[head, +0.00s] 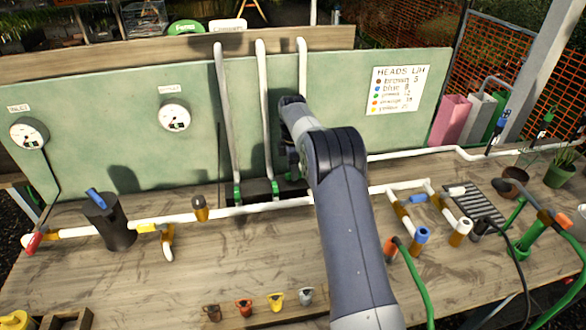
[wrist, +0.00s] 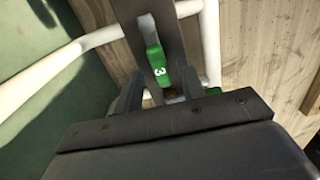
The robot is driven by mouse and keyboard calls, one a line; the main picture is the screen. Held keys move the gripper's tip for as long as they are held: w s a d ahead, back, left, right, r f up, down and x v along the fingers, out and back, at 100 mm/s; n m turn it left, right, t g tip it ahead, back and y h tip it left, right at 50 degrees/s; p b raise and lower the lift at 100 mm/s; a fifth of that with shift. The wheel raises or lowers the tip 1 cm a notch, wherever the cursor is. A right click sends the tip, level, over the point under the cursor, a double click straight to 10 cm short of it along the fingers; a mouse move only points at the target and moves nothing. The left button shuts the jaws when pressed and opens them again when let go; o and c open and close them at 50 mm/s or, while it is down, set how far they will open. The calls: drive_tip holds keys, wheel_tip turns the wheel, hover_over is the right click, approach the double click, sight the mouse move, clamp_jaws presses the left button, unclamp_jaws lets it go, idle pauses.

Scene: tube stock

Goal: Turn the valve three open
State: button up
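Valve three's green handle (wrist: 160,72), marked with a white 3, shows in the wrist view in front of a dark strip (wrist: 150,22). My gripper (wrist: 159,84) is open, with one dark finger on each side of the handle. Gaps seem to show between fingers and handle; I cannot tell if either touches. In the head view my arm hides most of valve three and my fingers. Two other green valves, a left one (head: 237,193) and a middle one (head: 275,189), sit at the feet of white upright pipes. The handle's setting is not clear.
White upright pipes (head: 262,95) stand close beside my gripper, before the green back panel (head: 120,105). Two gauges (head: 174,116) hang left. A low pipe (head: 185,218) crosses the bench. Small coloured pieces (head: 244,307) lie in front; the bench at front left is mostly clear.

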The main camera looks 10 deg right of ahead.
drive_tip(key=shift+f, duration=0.55)
clamp_jaws()
